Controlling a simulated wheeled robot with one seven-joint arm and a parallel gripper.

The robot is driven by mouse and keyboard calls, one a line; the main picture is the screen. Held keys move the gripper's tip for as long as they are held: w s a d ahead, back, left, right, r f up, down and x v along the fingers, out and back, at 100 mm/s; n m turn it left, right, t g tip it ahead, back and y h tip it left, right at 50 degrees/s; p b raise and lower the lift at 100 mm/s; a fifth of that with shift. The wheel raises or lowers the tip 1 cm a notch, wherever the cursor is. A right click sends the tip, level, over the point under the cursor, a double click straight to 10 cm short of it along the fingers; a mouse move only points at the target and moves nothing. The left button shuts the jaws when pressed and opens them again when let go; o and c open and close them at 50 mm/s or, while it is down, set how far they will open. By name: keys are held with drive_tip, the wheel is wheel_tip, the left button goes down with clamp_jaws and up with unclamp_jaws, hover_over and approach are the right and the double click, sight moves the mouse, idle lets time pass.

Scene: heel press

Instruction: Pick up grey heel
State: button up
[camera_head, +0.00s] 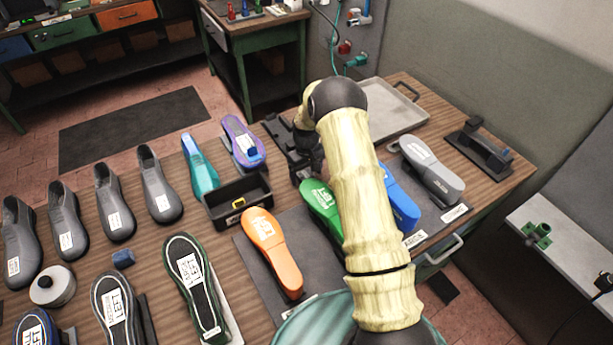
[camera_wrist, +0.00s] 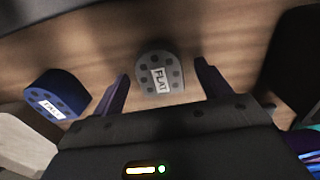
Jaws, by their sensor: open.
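The grey heel (camera_wrist: 154,84) lies on the wooden table in the wrist view, its face dotted with dark spots and bearing a white "FLAT" label. My gripper (camera_wrist: 161,72) is open, with one finger on each side of the heel in that picture. A gap shows on both sides, and neither finger visibly touches it. How far the fingertips are above the table is hard to tell.
A labelled blue heel (camera_wrist: 57,103) lies left of the grey one. In the head view, a black open box (camera_head: 238,203), a metal tray (camera_head: 385,108) and orange (camera_head: 270,250), green (camera_head: 318,205) and grey (camera_head: 432,168) shoe forms surround my arm.

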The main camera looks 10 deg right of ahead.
sight(306, 175)
idle(0.3)
drive_tip(key=c, duration=1.1)
drive_tip(key=shift+r, duration=0.1)
wheel_tip(306, 175, up, 10)
drive_tip(key=b, duration=0.3)
